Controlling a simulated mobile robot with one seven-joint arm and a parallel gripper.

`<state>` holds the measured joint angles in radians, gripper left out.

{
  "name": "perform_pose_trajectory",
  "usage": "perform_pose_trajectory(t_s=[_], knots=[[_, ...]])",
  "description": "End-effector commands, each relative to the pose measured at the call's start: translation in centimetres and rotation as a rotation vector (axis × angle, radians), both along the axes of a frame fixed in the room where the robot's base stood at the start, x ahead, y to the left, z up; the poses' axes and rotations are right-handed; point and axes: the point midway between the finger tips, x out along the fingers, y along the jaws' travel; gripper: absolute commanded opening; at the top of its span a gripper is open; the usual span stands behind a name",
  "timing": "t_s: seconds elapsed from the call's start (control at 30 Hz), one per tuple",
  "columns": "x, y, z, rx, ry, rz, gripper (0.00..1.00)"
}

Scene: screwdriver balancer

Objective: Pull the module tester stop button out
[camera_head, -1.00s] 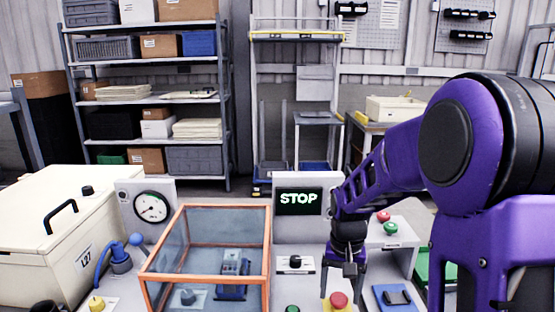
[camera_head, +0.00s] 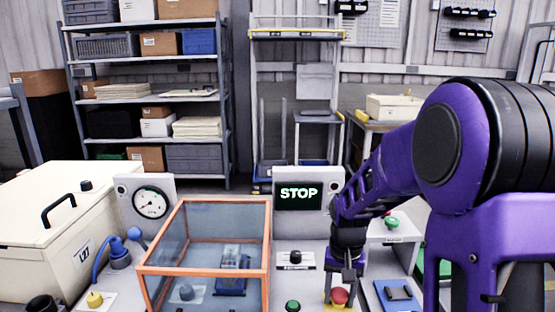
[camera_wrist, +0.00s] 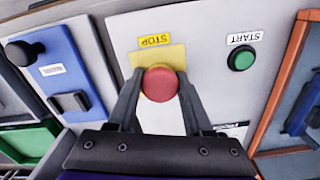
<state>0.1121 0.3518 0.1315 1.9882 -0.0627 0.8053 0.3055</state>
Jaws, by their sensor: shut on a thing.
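The red stop button (camera_wrist: 160,83) sits on a yellow plate under a "STOP" label (camera_wrist: 155,40) in the wrist view. It also shows in the head view (camera_head: 340,296) at the bottom, right of centre. My gripper (camera_wrist: 160,88) has one finger on each side of the red cap and is shut on it. In the head view my gripper (camera_head: 341,285) points down over the button. The tester's screen (camera_head: 299,194) reads "STOP". The button's stem is hidden under the cap.
A green start button (camera_wrist: 242,58) stands beside the stop button. A blue plate with a black switch (camera_wrist: 68,102) lies on the other side. An orange-framed clear case (camera_head: 205,252) stands left of the tester. A cream box (camera_head: 60,235) is further left.

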Motion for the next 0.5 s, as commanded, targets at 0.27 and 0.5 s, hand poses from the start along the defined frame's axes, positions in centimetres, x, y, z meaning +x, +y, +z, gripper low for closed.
perform_pose_trajectory(t_s=[0.27, 0.5], knots=[[-0.02, 0.0, 0.08, 0.0, 0.001, 0.0, 0.0], [-0.01, 0.0, 0.49, 0.0, 0.0, 0.0, 0.0]])
